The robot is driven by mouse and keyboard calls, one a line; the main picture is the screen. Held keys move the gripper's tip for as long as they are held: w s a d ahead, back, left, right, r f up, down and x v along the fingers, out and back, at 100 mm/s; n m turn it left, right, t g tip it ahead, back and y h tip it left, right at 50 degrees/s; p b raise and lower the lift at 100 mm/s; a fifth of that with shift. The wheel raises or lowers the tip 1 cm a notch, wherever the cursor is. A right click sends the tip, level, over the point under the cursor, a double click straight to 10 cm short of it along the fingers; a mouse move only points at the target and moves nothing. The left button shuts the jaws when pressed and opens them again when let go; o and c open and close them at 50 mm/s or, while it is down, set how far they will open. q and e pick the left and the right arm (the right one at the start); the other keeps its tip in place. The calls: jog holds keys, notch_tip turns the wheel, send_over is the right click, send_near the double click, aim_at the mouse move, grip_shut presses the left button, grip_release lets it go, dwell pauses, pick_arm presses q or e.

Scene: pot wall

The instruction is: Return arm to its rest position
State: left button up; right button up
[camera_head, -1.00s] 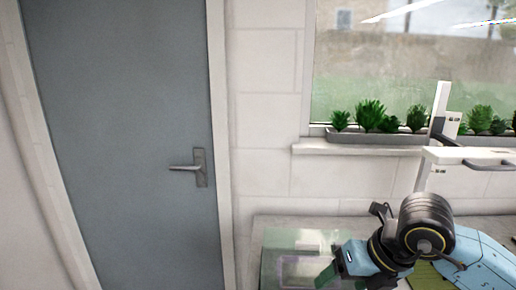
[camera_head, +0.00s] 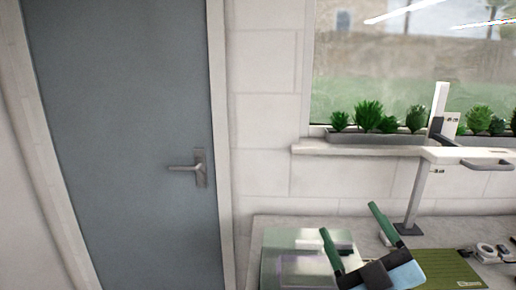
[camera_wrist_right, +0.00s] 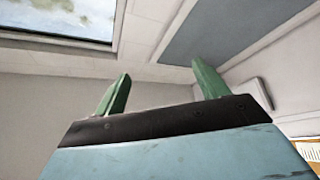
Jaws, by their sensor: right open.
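My right gripper (camera_head: 353,232) shows at the bottom of the head view, in front of the workbench. Its two green fingers point up and stand well apart, with nothing between them. In the right wrist view the same gripper (camera_wrist_right: 160,85) has its green fingers spread and empty, against the upper wall and ceiling. Most of the right arm lies below the head view's edge. My left gripper is in neither view.
A grey workbench (camera_head: 268,222) runs under the window. On it are a clear greenish panel (camera_head: 290,246), a green mat (camera_head: 445,266) and a white stand (camera_head: 414,195). Potted plants (camera_head: 370,115) line the sill. A grey door (camera_head: 120,130) is at left.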

jog(key=s+d+f+m+g+h, duration=0.2)
jog(key=d+f+m+g+h, duration=0.1)
jog(key=f, duration=0.4)
jog(key=s+d+f+m+g+h, duration=0.2)
jog(key=f+m+g, duration=0.15)
jog(key=f, duration=0.35)
jog(key=s+d+f+m+g+h, duration=0.2)
jog(key=d+f+g+h, duration=0.15)
jog(key=f, duration=0.25)
jog(key=s+a+f+g+y, duration=0.2)
jog(key=s+f+g, duration=0.8)
jog(key=s, duration=0.5)
notch_tip(320, 180, down, 28)
jog(key=s+f+b, duration=0.1)
jog(key=s, duration=0.2)
jog(key=s+d+f+g, duration=0.1)
jog(key=s+d+f, duration=0.2)
jog(key=s+f, duration=1)
jog(key=shift+s+f+b, duration=0.3)
jog(key=shift+s+b, duration=0.05)
jog(key=shift+s, duration=0.8)
